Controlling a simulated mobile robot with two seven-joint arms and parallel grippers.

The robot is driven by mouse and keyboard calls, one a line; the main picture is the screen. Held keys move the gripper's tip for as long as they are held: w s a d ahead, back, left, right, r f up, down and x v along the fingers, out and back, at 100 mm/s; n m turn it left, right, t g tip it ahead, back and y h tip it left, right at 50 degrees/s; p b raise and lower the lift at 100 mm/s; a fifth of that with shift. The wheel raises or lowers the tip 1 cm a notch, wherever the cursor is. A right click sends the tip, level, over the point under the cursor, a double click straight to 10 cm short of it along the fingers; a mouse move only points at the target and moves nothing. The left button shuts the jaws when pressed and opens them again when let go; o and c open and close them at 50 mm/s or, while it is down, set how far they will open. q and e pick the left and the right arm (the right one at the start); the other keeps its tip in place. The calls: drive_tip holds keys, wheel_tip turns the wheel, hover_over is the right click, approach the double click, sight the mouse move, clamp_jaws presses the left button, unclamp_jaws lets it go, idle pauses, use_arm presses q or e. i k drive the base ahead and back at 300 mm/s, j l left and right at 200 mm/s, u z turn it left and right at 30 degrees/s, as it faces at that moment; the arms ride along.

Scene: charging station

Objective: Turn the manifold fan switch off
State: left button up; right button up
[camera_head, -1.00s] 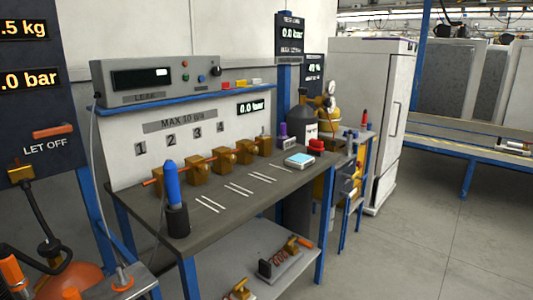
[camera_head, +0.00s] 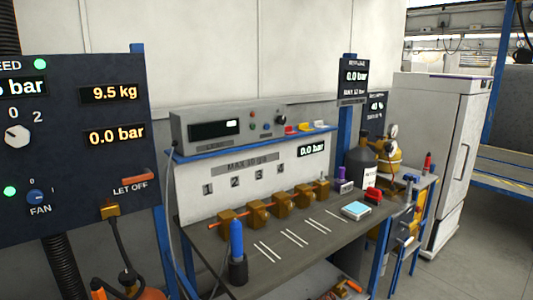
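The fan switch (camera_head: 37,196) is a blue round knob on the dark panel (camera_head: 75,175) at the left of the head view. It has the label FAN below it and the marks 0 and 1 around it. A green light (camera_head: 10,191) glows just left of the knob. The knob's exact pointer direction is too small to tell. Neither of my grippers is in view.
The panel also has a white rotary knob (camera_head: 17,136), readouts and an orange LET OFF lever (camera_head: 138,177). A workbench (camera_head: 215,236) with brass blocks and a blue-handled tool (camera_head: 237,240) stands right of it. Open floor (camera_head: 460,262) lies at the far right.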

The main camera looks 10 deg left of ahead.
sight(36, 195)
drive_tip(key=u, duration=0.4)
drive_tip(key=k+u, duration=0.15)
drive_tip(key=u, duration=0.25)
drive_tip(key=j+u, duration=0.1)
drive_tip(key=u, duration=0.35)
drive_tip(key=k+j+u, duration=0.1)
drive_tip(key=u, duration=0.3)
